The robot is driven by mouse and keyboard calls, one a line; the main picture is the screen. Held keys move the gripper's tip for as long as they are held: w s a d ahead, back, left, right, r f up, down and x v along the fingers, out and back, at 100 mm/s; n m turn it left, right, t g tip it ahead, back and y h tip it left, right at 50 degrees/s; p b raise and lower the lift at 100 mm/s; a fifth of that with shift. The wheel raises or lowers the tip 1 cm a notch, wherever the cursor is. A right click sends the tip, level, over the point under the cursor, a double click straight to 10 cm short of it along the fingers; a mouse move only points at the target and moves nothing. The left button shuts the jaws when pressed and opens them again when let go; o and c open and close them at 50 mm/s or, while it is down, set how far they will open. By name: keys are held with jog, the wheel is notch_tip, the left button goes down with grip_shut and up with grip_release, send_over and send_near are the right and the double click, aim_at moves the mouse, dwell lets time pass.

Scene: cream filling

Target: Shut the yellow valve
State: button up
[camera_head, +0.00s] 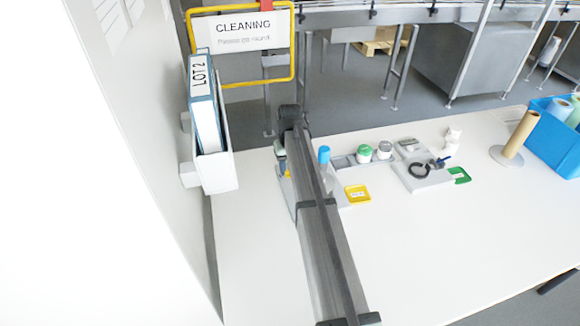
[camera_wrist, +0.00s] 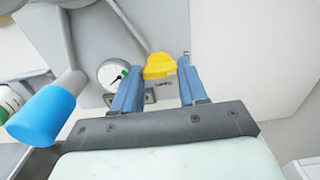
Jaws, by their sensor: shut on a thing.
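The yellow valve (camera_wrist: 158,62) shows in the wrist view as a yellow handle on a grey panel, just right of a round white gauge. My gripper (camera_wrist: 160,72) has its two blue fingers on either side of the handle and is shut on it. A small dark label sits on the panel just below the handle.
The table's front right is clear.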

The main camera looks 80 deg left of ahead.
dwell(0.3)
jog(key=o, duration=1.1)
jog(key=shift+c, duration=0.2)
jog(key=shift+r, duration=0.1)
notch_tip(320, 180, up, 14)
jog(key=shift+f, duration=0.2)
